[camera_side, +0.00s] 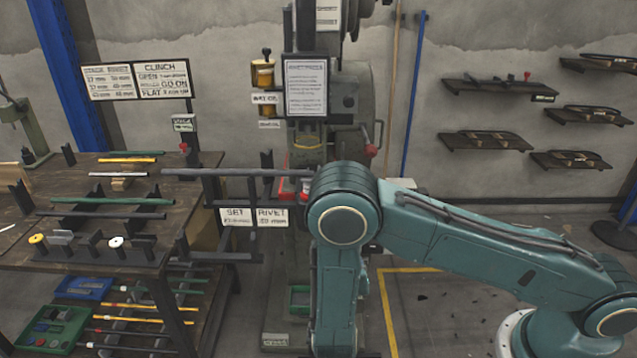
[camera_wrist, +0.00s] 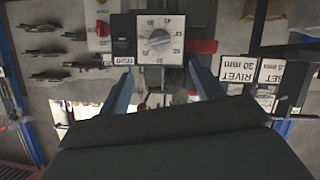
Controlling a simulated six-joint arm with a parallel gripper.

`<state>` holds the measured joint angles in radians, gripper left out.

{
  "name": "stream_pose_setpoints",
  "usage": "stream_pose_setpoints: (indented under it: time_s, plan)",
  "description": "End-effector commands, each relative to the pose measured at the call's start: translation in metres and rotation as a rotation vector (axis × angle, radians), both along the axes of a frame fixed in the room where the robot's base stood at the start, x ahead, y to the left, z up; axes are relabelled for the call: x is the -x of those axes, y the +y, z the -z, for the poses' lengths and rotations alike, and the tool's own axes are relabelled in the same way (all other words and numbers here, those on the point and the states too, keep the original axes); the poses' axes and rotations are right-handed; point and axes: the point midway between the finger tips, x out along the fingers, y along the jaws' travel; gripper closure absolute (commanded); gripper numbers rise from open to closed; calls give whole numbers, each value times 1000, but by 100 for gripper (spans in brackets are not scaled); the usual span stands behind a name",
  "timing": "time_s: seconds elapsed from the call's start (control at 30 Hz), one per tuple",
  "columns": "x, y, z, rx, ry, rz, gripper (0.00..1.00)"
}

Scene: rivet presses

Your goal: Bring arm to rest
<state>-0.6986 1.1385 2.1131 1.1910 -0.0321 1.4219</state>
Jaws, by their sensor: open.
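My gripper (camera_wrist: 160,80) shows in the wrist view as two blue-grey fingers spread apart, with nothing between them. A white dial (camera_wrist: 158,40) with a dark knob lies beyond the fingertips, in the upper middle of that view. In the side view my teal arm spans from the lower right to a bent joint in front of the press (camera_side: 345,95), then drops downward. The gripper itself cannot be made out there. The arm hides the lower part of the press.
A workbench (camera_side: 95,165) with rods and fixtures stands at the left, a long bar reaching toward my arm. Shelves (camera_side: 488,140) line the back wall. Floor with a yellow line (camera_side: 408,270) lies below my arm.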

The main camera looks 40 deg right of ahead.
Motion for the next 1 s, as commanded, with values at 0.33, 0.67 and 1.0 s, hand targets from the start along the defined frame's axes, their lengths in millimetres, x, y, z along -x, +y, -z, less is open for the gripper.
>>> stream_pose_setpoints:
  time_s: [0.33, 0.67, 1.0]
  plan:
    - [4, 4, -2, 1, 1, 1, 35]
    - [3, 2, -8, -10, 9, 15, 35]
    - [6, -13, -44, -93, 92, 107, 35]
